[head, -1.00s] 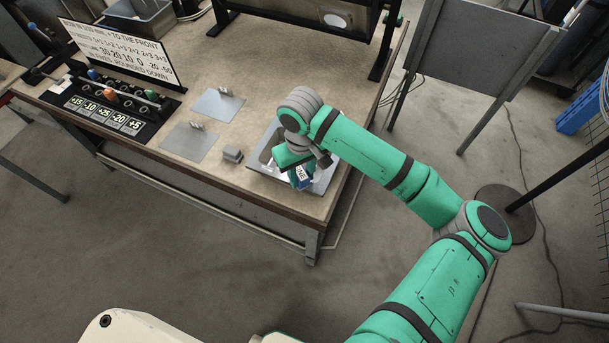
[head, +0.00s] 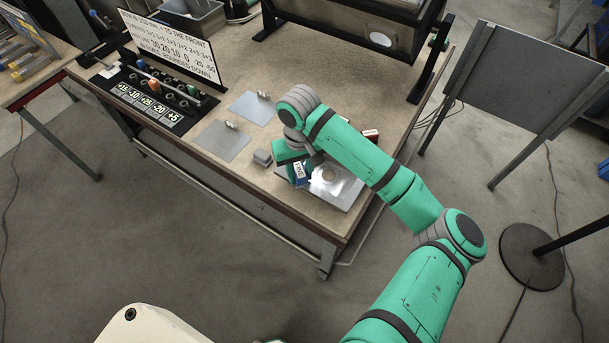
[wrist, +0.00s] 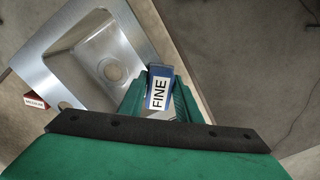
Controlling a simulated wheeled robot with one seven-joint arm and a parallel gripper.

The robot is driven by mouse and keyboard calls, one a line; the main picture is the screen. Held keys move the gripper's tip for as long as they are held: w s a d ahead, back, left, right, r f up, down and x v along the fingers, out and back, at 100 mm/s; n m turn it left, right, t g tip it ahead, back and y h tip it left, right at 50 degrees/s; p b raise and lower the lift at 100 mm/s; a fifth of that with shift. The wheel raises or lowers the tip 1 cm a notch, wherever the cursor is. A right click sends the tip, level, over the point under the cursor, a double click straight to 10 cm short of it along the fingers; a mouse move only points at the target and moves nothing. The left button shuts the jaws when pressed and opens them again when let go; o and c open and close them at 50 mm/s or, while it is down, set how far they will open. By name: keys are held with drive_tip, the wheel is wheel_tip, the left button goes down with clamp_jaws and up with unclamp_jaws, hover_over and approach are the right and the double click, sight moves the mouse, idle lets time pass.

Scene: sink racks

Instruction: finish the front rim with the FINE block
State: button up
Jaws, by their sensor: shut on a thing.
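My gripper (wrist: 160,95) is shut on the FINE block (wrist: 158,92), a blue block with a white label, held between the two green fingers. The block also shows in the head view (head: 300,172) at the sink's near left side. The steel sink (wrist: 45,60) lies on the bench, its basin and round drain visible in the wrist view. In the head view the sink (head: 348,192) is partly hidden behind my arm. The block is over or at the sink's rim; I cannot tell if it touches.
A red block (wrist: 36,101) lies beside the sink; it also shows in the head view (head: 371,134). A small grey block (head: 262,158) stands left of the sink, near two thin plates (head: 222,141). A rack with number labels (head: 147,104) and a sign board (head: 168,46) stand further left.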

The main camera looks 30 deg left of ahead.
drive_tip(key=a, duration=0.3)
drive_tip(key=shift+w+a, duration=0.1)
drive_tip(key=shift+a+r, duration=0.15)
wheel_tip(320, 180, up, 8)
idle(0.5)
idle(0.3)
